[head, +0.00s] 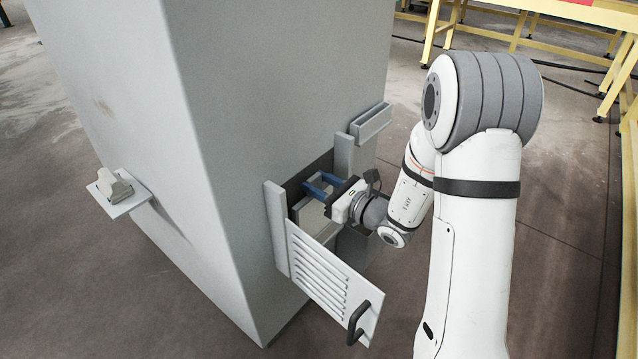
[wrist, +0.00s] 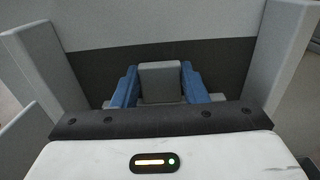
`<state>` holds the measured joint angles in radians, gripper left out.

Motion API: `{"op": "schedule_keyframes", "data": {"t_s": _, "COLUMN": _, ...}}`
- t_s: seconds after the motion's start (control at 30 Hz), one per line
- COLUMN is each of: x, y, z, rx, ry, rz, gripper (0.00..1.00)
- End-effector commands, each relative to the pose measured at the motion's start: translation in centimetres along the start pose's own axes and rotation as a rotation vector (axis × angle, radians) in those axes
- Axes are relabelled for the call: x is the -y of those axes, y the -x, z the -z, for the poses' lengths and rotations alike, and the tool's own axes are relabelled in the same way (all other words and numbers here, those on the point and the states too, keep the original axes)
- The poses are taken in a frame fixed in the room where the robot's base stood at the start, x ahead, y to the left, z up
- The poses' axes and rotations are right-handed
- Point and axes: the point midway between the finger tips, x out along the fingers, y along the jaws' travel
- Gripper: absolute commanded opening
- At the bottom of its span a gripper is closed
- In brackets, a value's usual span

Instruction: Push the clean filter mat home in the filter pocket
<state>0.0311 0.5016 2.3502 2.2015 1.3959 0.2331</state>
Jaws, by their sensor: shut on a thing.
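The filter pocket (head: 295,192) is a dark opening in the grey cabinet, between two upright grey posts. My gripper (head: 318,187) is at this opening, its blue fingers reaching into it. In the wrist view, the fingers are shut on a grey block, one on each side, which I take to be the grip of the clean filter mat (wrist: 160,82). In the head view, a pale framed panel, apparently the mat, shows low in the opening below the fingers. How deep it sits is hidden by the gripper and the louvred door.
The louvred door (head: 322,275) with a black handle (head: 358,322) hangs open and tilted below the pocket. A grey slotted holder (head: 370,122) stands at the right post. A small shelf (head: 132,205) with a pale object (head: 115,185) juts out at left. Yellow frames stand behind.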

Motion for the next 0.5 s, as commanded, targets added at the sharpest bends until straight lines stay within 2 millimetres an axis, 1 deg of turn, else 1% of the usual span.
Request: {"op": "schedule_keyframes", "data": {"t_s": 0.5, "x": 0.0, "y": 0.0, "z": 1.4, "rx": 0.001, "ry": 0.0, "rz": 0.0, "gripper": 0.14}}
